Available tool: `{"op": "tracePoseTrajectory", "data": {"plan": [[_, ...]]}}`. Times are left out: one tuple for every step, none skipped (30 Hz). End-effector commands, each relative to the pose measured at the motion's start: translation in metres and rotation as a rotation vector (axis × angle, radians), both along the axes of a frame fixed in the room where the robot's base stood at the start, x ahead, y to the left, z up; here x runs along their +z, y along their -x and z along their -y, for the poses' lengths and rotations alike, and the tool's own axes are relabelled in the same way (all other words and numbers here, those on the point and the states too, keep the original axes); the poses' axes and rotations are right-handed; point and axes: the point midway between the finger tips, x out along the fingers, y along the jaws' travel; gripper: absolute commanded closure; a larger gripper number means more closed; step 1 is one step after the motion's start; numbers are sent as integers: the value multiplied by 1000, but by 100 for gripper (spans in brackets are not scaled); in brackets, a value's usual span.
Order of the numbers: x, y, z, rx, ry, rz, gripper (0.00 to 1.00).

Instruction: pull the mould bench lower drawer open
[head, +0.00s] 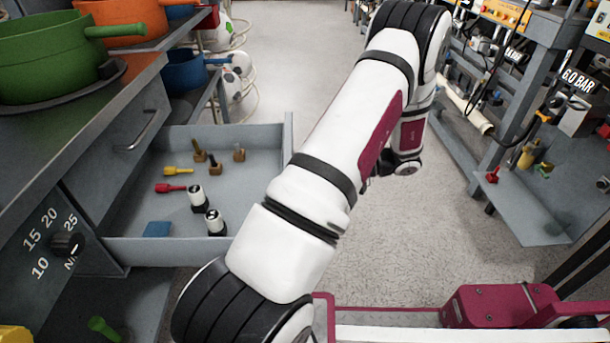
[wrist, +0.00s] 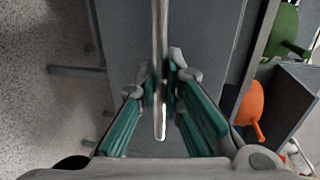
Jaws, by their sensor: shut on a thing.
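The mould bench (head: 75,140) is at the left in the head view. Its lower drawer (head: 262,137) stands pulled out, below a closed front with a bar handle (head: 140,130). Small tools, two white-topped cylinders (head: 197,198) and a blue block (head: 157,229) lie in it. Its outer front is hidden behind my arm. In the wrist view my gripper (wrist: 161,78) is shut on a thin grey bar handle (wrist: 160,35), in front of a grey panel (wrist: 205,45). In the head view my gripper is hidden behind my arm.
A blue pot (head: 185,70) is behind. A grey rack (head: 530,205) with tools stands at the right. The floor (head: 400,250) between is clear.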

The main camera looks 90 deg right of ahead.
Motion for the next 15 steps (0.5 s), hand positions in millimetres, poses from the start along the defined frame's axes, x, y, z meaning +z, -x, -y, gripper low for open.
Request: {"op": "tracePoseTrajectory", "data": {"plan": [[-1, 1, 0, -2, 0, -3, 100], [-1, 1, 0, -2, 0, -3, 100], [-1, 0, 1, -2, 0, -3, 100], [-1, 1, 1, -2, 1, -3, 100], [-1, 0, 1, -2, 1, -3, 100], [-1, 0, 1, -2, 1, -4, 100], [-1, 0, 1, -2, 1, -4, 100], [-1, 0, 1, -2, 1, -4, 89], [-1, 0, 1, -2, 1, -3, 80], [-1, 0, 1, -2, 1, -3, 73], [-1, 0, 1, -2, 1, -3, 70], [-1, 0, 1, -1, 0, -2, 70], [-1, 0, 1, -1, 0, -2, 70], [-1, 0, 0, -1, 0, -2, 70], [-1, 0, 0, -1, 0, -2, 70]]}}
